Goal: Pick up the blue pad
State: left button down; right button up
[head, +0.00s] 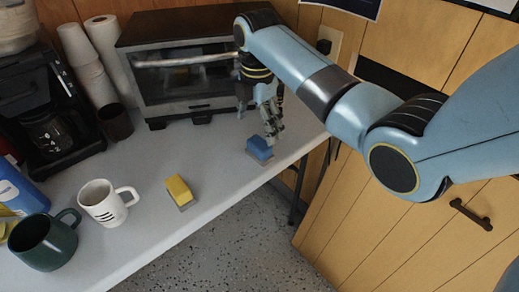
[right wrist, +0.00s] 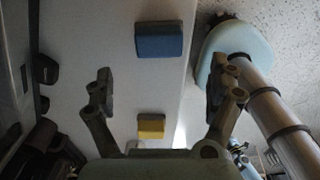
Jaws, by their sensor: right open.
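The blue pad (head: 259,148) lies on the white counter near its front edge, below the toaster oven, with a grey underside. My right gripper (head: 268,120) is just above it in the head view, fingers pointing down. In the right wrist view the blue pad (right wrist: 159,40) lies ahead of the fingers, between their lines, and apart from them. The right gripper (right wrist: 160,90) is open and empty there. A yellow pad (head: 179,191) lies farther left on the counter; it also shows in the right wrist view (right wrist: 151,126). My left gripper is not in view.
The toaster oven (head: 180,80) stands behind the pads. A white mug (head: 103,204), a dark green mug (head: 42,243) and a coffee maker (head: 45,110) stand at the left. A brown cup (head: 115,122) is beside the oven. The counter (head: 215,172) is clear between the pads.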

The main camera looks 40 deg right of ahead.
aim_at(258, 143)
notch_tip(258, 143, down, 8)
jog(key=shift+r+b, duration=0.1)
jog(key=shift+b, duration=0.35)
jog(key=c, duration=1.3)
